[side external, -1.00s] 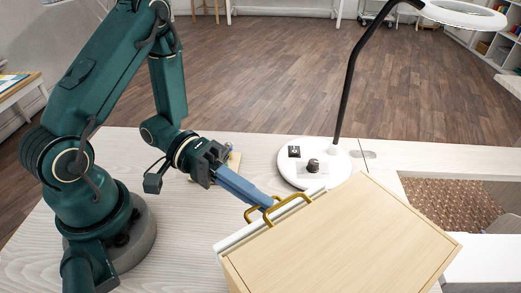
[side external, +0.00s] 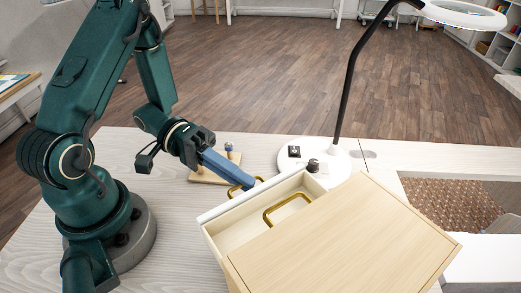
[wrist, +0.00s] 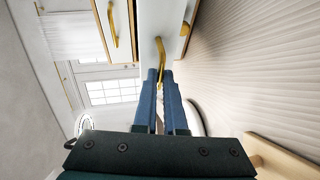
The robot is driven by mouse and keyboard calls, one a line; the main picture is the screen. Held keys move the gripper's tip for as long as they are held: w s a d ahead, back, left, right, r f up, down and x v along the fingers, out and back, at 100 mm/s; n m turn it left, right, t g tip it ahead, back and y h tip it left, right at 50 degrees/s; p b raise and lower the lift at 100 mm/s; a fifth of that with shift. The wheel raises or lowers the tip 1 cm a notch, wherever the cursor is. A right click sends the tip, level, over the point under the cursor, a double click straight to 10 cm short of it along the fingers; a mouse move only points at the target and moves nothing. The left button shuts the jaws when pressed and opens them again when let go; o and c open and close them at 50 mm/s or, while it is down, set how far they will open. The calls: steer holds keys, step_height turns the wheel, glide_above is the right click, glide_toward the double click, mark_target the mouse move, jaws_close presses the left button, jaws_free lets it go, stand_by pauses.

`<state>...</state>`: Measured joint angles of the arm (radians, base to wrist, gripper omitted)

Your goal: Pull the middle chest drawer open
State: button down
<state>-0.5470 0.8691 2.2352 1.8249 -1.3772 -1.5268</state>
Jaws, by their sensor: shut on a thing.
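The pale wooden chest (side external: 350,235) stands on the table with its drawer fronts facing my arm. Its middle drawer (side external: 240,229) stands out from the body, with part of its open inside showing. The brass handle (side external: 235,190) of this drawer is on its white front; it also shows in the wrist view (wrist: 161,50). My gripper (side external: 252,184) is shut on this handle; the blue fingers (wrist: 160,76) meet around it in the wrist view. The top drawer's brass handle (side external: 285,208) is set back, above the opened drawer. Another handle (wrist: 185,28) shows beyond in the wrist view.
A white lamp base (side external: 300,170) with a dark pole stands just behind the chest. A small wooden board with pegs (side external: 212,174) lies behind my gripper. The pale tabletop (side external: 165,225) is clear between my base and the drawer.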

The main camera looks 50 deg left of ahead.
steer(key=c, duration=1)
jaws_free()
steer(key=shift+v, duration=2.55)
